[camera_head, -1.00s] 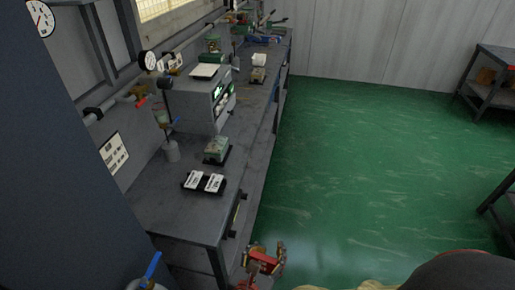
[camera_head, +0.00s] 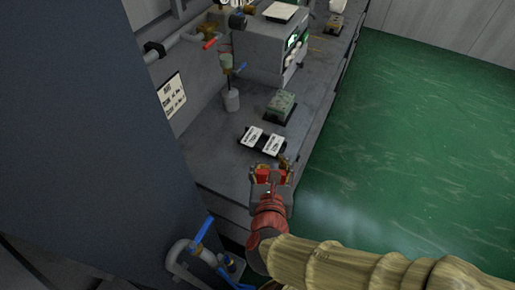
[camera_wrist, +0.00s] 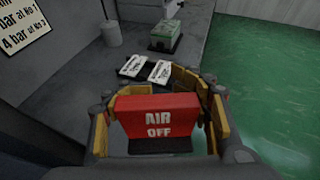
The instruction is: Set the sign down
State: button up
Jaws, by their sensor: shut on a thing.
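A red sign (camera_wrist: 158,117) with white "AIR OFF" lettering and a dark base fills the middle of the wrist view. My gripper (camera_wrist: 160,105) is shut on the sign, with its yellow-lined fingers at both sides. In the head view my gripper (camera_head: 271,177) is at the front edge of the grey bench (camera_head: 218,165). The red of the sign (camera_head: 262,176) shows between the fingers. Whether the sign touches the bench cannot be told.
Two white labelled plates on a black holder (camera_head: 262,141) lie just beyond my gripper. A green box (camera_head: 281,104) stands behind them, and a grey cylinder (camera_head: 232,100) stands to the left. A blue-handled valve (camera_head: 203,230) is at lower left. The bench left of the plates is bare.

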jog(key=w+a+f+b, duration=0.1)
jog(key=w+a+f, duration=0.1)
jog(key=w+a+f+b, duration=0.2)
jog(key=w+f, duration=0.1)
jog(key=w+a+f+b, duration=0.1)
jog(key=w+a+f, duration=0.1)
jog(key=w+f, duration=0.1)
jog(key=shift+a, duration=0.2)
notch_tip(320, 180, down, 4)
jog(key=b, duration=0.2)
jog(key=shift+w+a+r+b, duration=0.15)
jog(key=shift+b, duration=0.2)
jog(key=shift+r, duration=0.1)
jog(key=o, duration=0.7)
jog(key=shift+f, duration=0.2)
jog(key=o, duration=0.7)
